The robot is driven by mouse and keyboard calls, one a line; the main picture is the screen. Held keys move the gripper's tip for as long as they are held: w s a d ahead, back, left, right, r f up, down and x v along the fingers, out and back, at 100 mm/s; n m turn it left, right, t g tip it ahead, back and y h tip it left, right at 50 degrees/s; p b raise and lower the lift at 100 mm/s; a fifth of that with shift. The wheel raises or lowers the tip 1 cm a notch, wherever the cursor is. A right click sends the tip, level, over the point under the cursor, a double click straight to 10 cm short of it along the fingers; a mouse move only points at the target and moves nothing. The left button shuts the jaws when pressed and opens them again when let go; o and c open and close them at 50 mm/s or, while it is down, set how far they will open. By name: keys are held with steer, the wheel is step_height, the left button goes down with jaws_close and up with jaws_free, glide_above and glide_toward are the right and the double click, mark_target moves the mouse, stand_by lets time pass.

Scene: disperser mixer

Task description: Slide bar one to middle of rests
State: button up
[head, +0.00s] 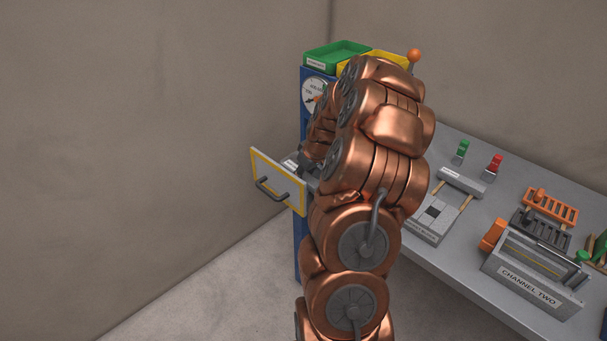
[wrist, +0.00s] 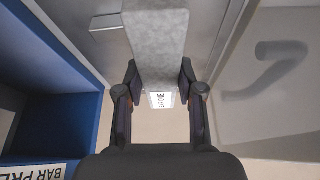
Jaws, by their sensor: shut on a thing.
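In the wrist view a long grey bar (wrist: 158,45) runs away from my gripper (wrist: 158,84), with a small white label on its near end. The two dark fingers are shut on the sides of the bar near that end. In the head view my gripper (head: 307,164) is at the open drawer (head: 278,182), which has a yellow-edged front and a dark handle. My arm hides most of the drawer's inside. The rests cannot be made out clearly; a pale grey piece (wrist: 106,21) shows left of the bar in the wrist view.
A blue cabinet (head: 303,127) with a dial stands behind the drawer and carries a green tray (head: 336,54). Its blue wall (wrist: 62,75) is close on the left in the wrist view. A grey bench (head: 455,245) with fixtures, including a channel two box (head: 535,282), lies right.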

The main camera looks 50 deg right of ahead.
steer(key=shift+w, duration=0.1)
jaws_close()
steer(key=shift+w+d+b, duration=0.45)
steer(key=shift+w+d, duration=0.35)
steer(key=o, duration=1.2)
jaws_free()
steer(key=v, duration=1.2)
